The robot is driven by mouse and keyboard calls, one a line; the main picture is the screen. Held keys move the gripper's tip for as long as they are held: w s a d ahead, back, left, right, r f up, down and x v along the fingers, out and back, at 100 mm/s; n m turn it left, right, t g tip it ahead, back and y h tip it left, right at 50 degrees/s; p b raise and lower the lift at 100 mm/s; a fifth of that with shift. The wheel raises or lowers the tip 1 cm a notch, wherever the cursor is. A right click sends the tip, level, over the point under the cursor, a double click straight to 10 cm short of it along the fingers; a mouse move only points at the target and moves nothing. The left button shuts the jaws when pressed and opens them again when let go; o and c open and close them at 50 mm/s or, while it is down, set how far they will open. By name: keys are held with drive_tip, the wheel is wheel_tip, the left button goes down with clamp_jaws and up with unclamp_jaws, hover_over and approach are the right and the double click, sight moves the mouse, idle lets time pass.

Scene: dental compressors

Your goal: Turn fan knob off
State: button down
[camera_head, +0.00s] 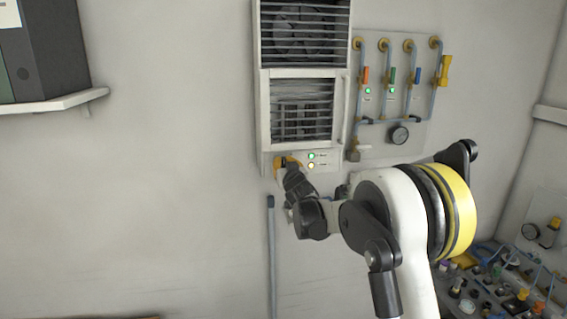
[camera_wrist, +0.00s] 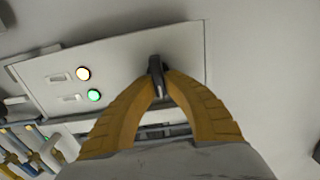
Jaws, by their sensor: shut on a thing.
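The fan knob (camera_wrist: 156,66) is a small dark knob on a pale panel, in the middle of the wrist view. My gripper (camera_wrist: 158,80) has its two yellow fingers closed around it, one on each side. In the head view my gripper (camera_head: 288,162) is at the lower left of the fan unit (camera_head: 265,120), and its fingers hide the knob there. The knob's exact turn angle is hard to tell.
A shelf with binders (camera_head: 45,50) is at the upper left. More equipment (camera_head: 500,285) stands at the lower right. The wall left of the fan unit is clear.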

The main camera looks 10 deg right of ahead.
drive_tip(key=shift+n, duration=0.3)
drive_tip(key=n+b, duration=0.2)
drive_tip(key=b, duration=0.1)
drive_tip(key=n+b, duration=0.1)
drive_tip(key=b, duration=0.1)
drive_tip(key=shift+a+f+n, duration=0.25)
drive_tip(key=shift+f+n, duration=0.05)
drive_tip(key=shift+f, duration=0.05)
drive_tip(key=shift+a+r+n+b, duration=0.1)
drive_tip(key=shift+r+n+b, duration=0.05)
drive_tip(key=shift+n+b, duration=1)
drive_tip(key=shift+a+n+b, duration=0.1)
drive_tip(key=shift+n+b, duration=0.25)
drive_tip(key=shift+n, duration=0.8)
drive_tip(key=c, duration=1.5)
unclamp_jaws()
drive_tip(key=shift+w, duration=0.1)
drive_tip(key=shift+o, duration=0.2)
